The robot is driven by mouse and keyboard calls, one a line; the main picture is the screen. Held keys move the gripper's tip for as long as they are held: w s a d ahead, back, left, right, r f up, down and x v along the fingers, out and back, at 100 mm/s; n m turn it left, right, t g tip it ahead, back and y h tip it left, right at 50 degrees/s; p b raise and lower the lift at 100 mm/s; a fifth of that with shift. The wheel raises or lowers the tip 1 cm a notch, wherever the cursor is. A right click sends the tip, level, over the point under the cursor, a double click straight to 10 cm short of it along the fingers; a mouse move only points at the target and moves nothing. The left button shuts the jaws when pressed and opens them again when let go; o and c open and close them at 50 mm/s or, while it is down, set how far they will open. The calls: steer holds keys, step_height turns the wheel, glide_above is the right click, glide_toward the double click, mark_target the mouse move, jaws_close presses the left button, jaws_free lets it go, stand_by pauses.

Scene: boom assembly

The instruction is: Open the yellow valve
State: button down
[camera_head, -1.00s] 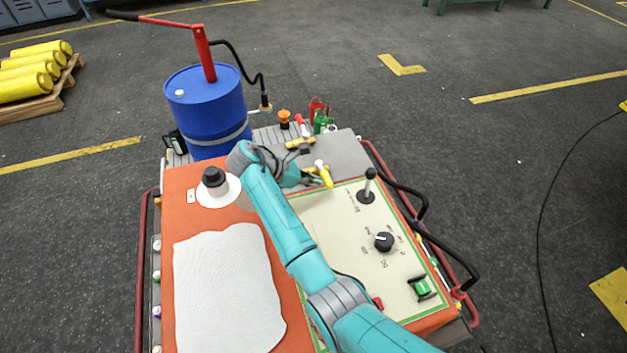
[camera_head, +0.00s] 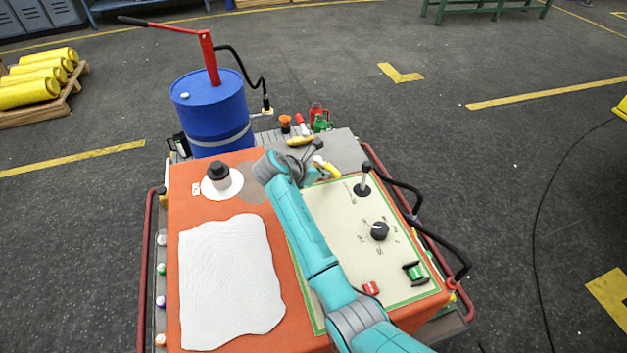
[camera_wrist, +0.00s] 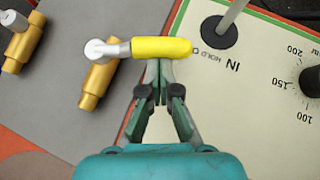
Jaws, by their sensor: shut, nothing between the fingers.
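The yellow valve has a yellow lever handle (camera_wrist: 162,47) on a grey hub above a brass body (camera_wrist: 98,84). In the wrist view the handle points right from the hub, at an angle to the body. In the head view the handle (camera_head: 332,171) lies at the grey plate's edge beside the cream panel. My gripper (camera_wrist: 158,66) is shut and empty. Its fingertips meet right at the near side of the handle, about mid-length; I cannot tell whether they touch it. In the head view my wrist partly hides the fingers.
A second brass valve (camera_wrist: 22,44) stands left in the wrist view. The cream panel holds a joystick (camera_head: 364,180), a black dial (camera_head: 379,231) and switches. A blue drum (camera_head: 211,110) stands behind. A black knob (camera_head: 219,174) and a white cloth (camera_head: 231,281) lie left of my arm.

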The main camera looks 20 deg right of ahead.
mark_target(335, 171)
steer(key=shift+s+d+n+t, duration=0.15)
steer(key=shift+d+n+t, duration=0.35)
steer(key=shift+d, duration=0.15)
steer(key=d+n+t+y, duration=0.2)
steer(key=n, duration=0.1)
steer(key=shift+d+n+t, duration=0.25)
steer(key=shift+n+t, duration=0.05)
steer(key=shift+w+d, duration=0.55)
steer(key=shift+d, duration=0.3)
steer(key=shift+w+d, duration=0.55)
steer(key=shift+d, duration=0.25)
steer(key=shift+w+d, duration=0.8)
steer(key=shift+w, duration=0.2)
steer(key=v, duration=1.2)
steer(key=shift+w+r, duration=0.1)
